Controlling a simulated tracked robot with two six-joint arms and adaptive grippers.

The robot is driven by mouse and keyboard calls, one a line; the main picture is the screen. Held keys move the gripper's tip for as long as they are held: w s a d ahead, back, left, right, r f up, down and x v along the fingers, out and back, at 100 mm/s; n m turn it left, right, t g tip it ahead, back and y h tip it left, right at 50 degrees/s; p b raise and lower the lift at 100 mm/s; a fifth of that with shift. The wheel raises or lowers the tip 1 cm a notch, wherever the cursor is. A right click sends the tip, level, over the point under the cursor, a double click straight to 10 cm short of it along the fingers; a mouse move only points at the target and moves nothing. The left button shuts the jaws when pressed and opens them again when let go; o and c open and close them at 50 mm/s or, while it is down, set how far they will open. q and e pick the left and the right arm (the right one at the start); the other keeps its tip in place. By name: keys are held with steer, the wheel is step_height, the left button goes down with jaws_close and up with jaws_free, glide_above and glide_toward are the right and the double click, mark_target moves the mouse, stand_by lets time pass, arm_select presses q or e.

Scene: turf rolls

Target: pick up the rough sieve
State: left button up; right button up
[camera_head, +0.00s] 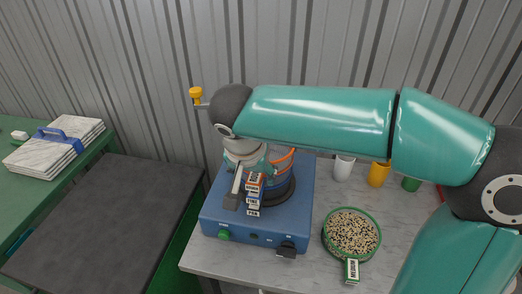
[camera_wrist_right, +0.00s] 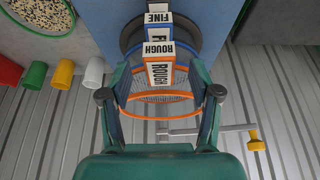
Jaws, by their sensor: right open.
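The rough sieve (camera_wrist_right: 158,96) has an orange rim, a mesh and a tab marked ROUGH. It sits on top of the sieve stack on a blue shaker, and its orange rim (camera_head: 283,155) shows partly in the head view. My right gripper (camera_wrist_right: 159,94) is open, with one finger on each side of the rough sieve in the wrist view. I cannot tell whether the fingers touch it. In the head view, my right gripper (camera_head: 258,160) is over the stack and hides much of it. My left gripper is not in view.
The blue shaker (camera_head: 222,213) stands on a marble-look table. A silver bar with a yellow knob (camera_head: 196,95) is close by the gripper. A green-rimmed sieve of grains (camera_head: 352,232) lies to the right. White (camera_head: 343,168), yellow (camera_head: 378,174) and green (camera_head: 411,183) cups stand behind it.

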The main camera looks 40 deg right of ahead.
steer(key=shift+x, duration=1.15)
jaws_close()
steer(key=shift+r, duration=0.1)
